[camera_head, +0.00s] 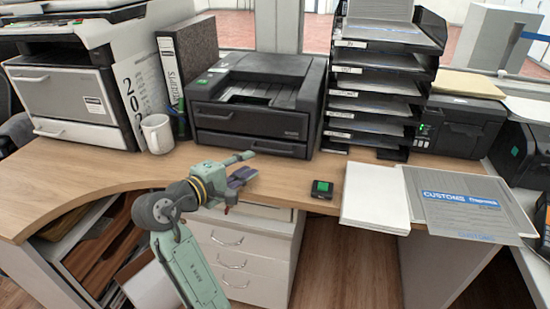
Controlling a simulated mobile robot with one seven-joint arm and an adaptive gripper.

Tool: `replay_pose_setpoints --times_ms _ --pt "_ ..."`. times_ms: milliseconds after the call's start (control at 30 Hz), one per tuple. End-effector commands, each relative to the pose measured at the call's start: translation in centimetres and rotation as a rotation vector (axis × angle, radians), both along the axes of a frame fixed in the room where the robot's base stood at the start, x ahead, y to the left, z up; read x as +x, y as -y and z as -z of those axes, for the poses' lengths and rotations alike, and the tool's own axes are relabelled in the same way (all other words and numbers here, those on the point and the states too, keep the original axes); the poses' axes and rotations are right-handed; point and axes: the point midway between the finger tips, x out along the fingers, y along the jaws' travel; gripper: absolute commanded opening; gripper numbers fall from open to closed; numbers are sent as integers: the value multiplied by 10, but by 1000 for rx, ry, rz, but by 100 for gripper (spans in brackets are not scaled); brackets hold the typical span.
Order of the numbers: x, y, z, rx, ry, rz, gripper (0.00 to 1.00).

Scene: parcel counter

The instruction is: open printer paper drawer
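A black printer (258,88) stands on the wooden counter in the middle of the head view. Its front has an upper panel (250,120) with a recessed grip and a lower drawer front (252,143) beneath. Both look flush with the body, so the drawer looks closed. My gripper (248,167) is in front of and below the printer's lower front, close to the counter's front edge, and looks apart from the printer. It is small and seen at an angle, so I cannot tell its finger opening. I see nothing clearly held in it.
A larger grey-white machine (70,90), a white mug (157,133) and a binder (187,60) stand left. A black tray stack (385,70) stands right. A small green-topped device (321,189) and white paper stack (375,195) lie near the front edge. White drawers (240,255) are below.

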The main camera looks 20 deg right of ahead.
Motion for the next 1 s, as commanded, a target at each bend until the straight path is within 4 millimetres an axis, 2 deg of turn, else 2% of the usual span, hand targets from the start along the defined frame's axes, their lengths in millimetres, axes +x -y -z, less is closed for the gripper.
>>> replay_pose_setpoints --times_ms 300,500,700,933,1000 --pt "31 50 10 0 -1 6 28" --pt "46 73 15 1 0 4 28" --pt "52 82 18 2 1 2 28" --pt "53 82 18 1 2 1 28" --pt "53 82 18 2 1 1 24"
